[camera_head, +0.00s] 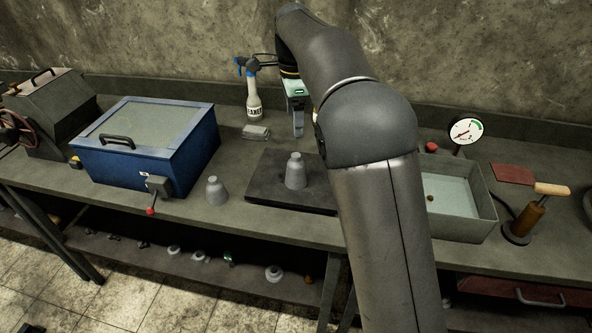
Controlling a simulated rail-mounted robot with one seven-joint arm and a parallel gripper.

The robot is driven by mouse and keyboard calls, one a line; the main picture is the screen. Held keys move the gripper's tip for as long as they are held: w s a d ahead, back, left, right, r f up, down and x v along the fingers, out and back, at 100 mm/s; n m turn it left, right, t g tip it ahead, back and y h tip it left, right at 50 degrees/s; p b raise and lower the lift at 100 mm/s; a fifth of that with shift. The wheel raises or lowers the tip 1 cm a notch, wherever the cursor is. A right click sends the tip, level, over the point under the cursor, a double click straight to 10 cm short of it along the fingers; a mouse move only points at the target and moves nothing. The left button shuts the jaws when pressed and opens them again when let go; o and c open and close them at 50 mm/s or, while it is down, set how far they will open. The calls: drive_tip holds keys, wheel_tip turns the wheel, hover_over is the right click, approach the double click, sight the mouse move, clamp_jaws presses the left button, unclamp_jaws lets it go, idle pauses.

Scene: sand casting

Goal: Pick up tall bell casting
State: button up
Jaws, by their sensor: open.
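Two grey bell castings are on the bench in the head view. The taller bell casting (295,171) stands upright on a dark flat plate (264,183). The shorter bell casting (217,190) stands upright on the bare bench to its left. My gripper (298,131) points down behind the taller bell, above the back of the plate, and appears apart from it. It is open, with nothing seen between its fingers. My arm hides part of the fingers and the right side of the plate.
A blue lidded box (150,142) with a red-knobbed lever stands left. A spray bottle (254,100) and a small grey block (255,132) are behind. A water-filled tank (465,225), pressure gauge (466,131) and wooden-handled tool (527,219) are right. Small castings lie on the lower shelf (190,272).

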sight(296, 163)
wheel_tip(296, 163, down, 10)
drive_tip(key=shift+f, duration=0.1)
drive_tip(key=shift+w+d+f+p, duration=0.1)
drive_tip(key=shift+f+p, duration=0.35)
drive_tip(key=shift+f, duration=0.85)
drive_tip(key=shift+d+f+p, duration=0.1)
drive_tip(key=shift+f+p, duration=0.3)
drive_tip(key=shift+f, duration=0.9)
drive_tip(key=c, duration=1.2)
